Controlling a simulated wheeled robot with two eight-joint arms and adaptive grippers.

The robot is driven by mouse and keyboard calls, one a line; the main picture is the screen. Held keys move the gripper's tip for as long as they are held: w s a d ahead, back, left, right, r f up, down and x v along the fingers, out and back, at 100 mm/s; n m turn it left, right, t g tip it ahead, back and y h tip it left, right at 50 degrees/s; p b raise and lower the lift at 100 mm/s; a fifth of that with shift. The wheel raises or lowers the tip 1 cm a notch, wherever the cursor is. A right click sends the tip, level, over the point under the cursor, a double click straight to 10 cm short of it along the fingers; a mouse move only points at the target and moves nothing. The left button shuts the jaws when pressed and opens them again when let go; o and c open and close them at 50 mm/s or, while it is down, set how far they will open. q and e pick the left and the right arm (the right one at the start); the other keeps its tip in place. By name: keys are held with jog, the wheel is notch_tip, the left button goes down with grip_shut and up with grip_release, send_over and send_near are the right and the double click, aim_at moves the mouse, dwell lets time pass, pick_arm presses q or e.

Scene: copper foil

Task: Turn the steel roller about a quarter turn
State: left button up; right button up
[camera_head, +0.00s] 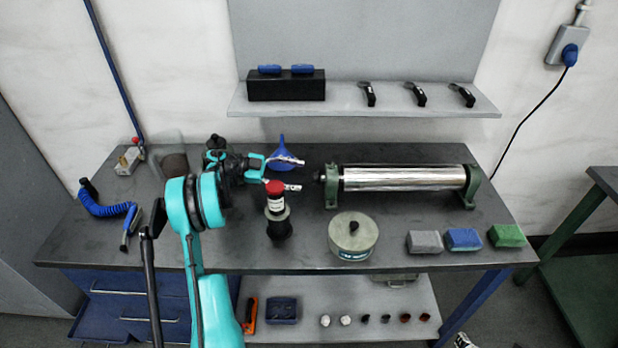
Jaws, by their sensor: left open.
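The steel roller (405,178) is a shiny horizontal cylinder on the right half of the workbench. It sits between two green end brackets, with a small dark hub (322,177) at its left end. My left gripper (298,174) is open and points right, a short way left of the hub, apart from it. Nothing shows between its fingers. My right gripper is not in view.
A dark bottle with a red cap (276,205) stands just below my left gripper, and a blue funnel (282,153) lies behind it. A round lidded tin (353,236) stands before the roller. Several sponge-like blocks (463,240) lie at the front right. A shelf (350,103) overhangs the back.

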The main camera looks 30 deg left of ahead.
pick_arm(q)
jog(key=v, duration=0.5)
jog(key=shift+s+a+r, duration=0.1)
jog(key=shift+s+a, duration=0.1)
jog(key=shift+a, duration=0.15)
